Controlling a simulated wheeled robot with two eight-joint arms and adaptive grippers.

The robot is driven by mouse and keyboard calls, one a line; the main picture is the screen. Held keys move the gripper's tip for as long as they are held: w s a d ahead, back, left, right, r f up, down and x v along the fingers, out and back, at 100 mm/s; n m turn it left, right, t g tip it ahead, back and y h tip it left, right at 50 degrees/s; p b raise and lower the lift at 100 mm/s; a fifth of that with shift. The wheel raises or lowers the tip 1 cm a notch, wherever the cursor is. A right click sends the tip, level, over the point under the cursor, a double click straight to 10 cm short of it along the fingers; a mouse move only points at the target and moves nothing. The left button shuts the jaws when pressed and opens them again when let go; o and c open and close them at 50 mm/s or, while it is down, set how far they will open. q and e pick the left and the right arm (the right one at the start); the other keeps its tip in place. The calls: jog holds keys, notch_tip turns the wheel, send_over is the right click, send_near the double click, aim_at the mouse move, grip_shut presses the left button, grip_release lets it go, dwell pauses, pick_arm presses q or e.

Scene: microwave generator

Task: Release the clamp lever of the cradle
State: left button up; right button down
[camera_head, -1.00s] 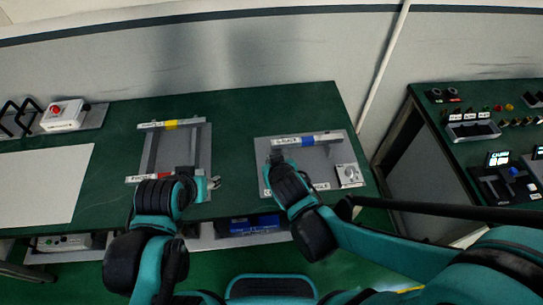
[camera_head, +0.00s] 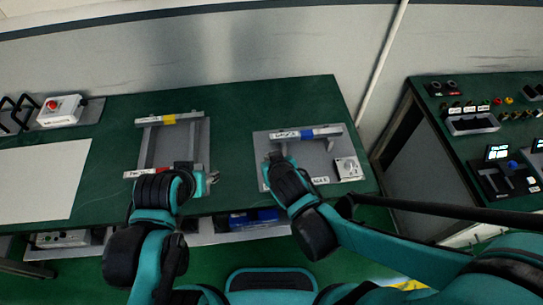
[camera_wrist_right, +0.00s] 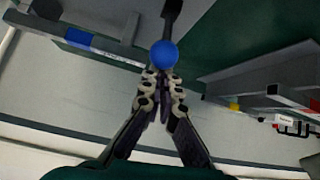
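A cradle with a grey base plate (camera_head: 318,165) and a blue-marked rail (camera_head: 309,132) sits on the green bench. In the right wrist view a dark lever (camera_wrist_right: 172,14) ends in a blue ball knob (camera_wrist_right: 163,53). My right gripper (camera_wrist_right: 164,78) has its narrow fingers close together at the knob. I cannot tell whether they grip it. In the head view the right gripper (camera_head: 276,158) is at the left part of the plate, its fingertips hardly visible. My left gripper (camera_head: 186,168) is at the front of another cradle; its fingers are hidden.
The other cradle (camera_head: 147,148) has yellow and red marks. A white sheet (camera_head: 40,185) and a red-button box (camera_head: 59,111) are at the left. A control console (camera_head: 470,125) stands at the right. The bench between the two cradles is clear.

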jog(key=s+r+p, duration=0.4)
jog(key=r+p, duration=0.1)
jog(key=r, duration=0.3)
jog(key=shift+s+d, duration=0.25)
jog(key=shift+s, duration=0.15)
jog(key=shift+d, duration=0.1)
